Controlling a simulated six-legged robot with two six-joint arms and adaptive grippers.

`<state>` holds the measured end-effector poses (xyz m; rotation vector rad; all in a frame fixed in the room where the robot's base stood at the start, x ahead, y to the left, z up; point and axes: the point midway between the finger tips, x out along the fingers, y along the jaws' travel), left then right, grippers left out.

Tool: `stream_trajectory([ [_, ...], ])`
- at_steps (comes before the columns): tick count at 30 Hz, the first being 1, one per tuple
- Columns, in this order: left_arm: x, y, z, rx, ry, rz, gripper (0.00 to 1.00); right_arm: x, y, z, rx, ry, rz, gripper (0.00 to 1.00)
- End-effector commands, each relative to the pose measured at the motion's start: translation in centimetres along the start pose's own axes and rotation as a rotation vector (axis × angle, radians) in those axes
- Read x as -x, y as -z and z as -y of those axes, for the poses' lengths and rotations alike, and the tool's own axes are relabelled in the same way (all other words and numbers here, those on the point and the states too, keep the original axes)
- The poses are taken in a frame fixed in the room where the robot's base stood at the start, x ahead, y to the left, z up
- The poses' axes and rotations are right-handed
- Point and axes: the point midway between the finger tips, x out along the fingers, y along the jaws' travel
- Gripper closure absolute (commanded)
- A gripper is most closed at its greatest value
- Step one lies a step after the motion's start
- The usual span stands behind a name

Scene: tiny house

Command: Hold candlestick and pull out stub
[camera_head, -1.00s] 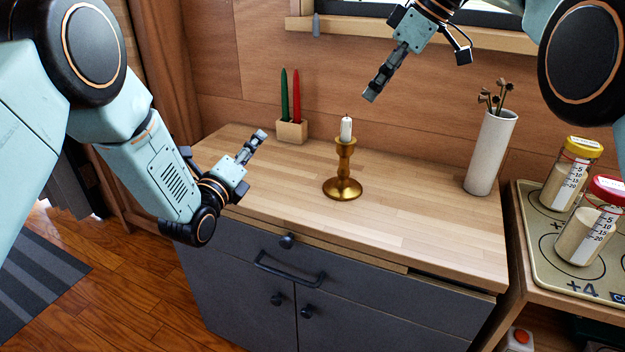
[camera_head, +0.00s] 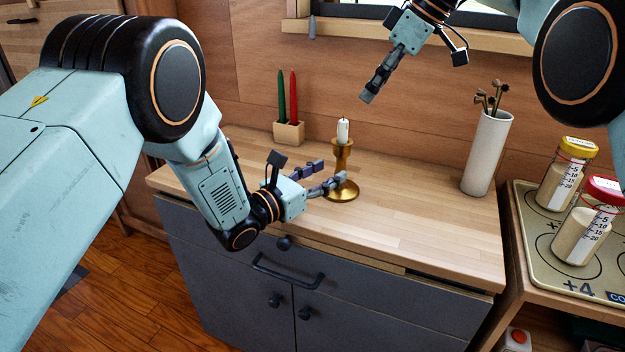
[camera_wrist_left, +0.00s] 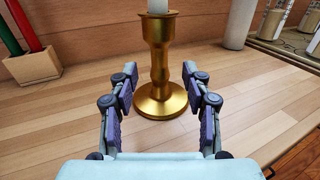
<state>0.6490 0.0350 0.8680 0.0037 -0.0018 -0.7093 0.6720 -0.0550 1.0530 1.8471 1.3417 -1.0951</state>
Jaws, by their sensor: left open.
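A brass candlestick (camera_head: 342,163) stands upright on the wooden counter, and it also shows in the left wrist view (camera_wrist_left: 159,62). A short white candle stub (camera_head: 343,131) sits in its top; the wrist view shows only the stub's lower end (camera_wrist_left: 158,6). My left gripper (camera_head: 331,174) is open just to the left of the candlestick. In the wrist view its fingers (camera_wrist_left: 160,88) point at the candlestick, which stands between their lines, apart from both fingers. My right gripper (camera_head: 367,97) is raised above and to the right of the stub; its fingers look close together and empty.
A wooden holder (camera_head: 289,132) with a green and a red candle stands behind left. A white vase (camera_head: 488,152) with dried stems stands at right. Two jars (camera_head: 566,174) (camera_head: 590,222) stand on a tray (camera_head: 527,232) beyond the counter's right end. The counter's front right (camera_head: 430,235) is clear.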

Motion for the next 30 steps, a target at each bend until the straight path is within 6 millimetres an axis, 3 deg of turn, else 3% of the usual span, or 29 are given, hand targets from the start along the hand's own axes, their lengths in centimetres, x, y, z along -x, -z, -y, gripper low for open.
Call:
stream_trajectory([
  [3,-1.8,0.0,0.1,0.001,0.001,0.001,0.51,0.0,0.0,0.0,0.000,0.000,0.000,0.62],
  [9,-3.5,0.1,0.0,0.003,-0.001,0.000,0.51,0.0,0.0,0.0,0.000,0.000,0.000,0.62],
  [20,-3.9,0.0,0.0,0.004,-0.001,0.000,0.51,0.0,0.0,0.0,0.000,0.000,0.000,0.62],
  [30,-3.8,0.0,0.0,0.004,-0.002,0.000,0.80,0.0,0.0,0.0,0.000,0.000,0.000,0.62],
])
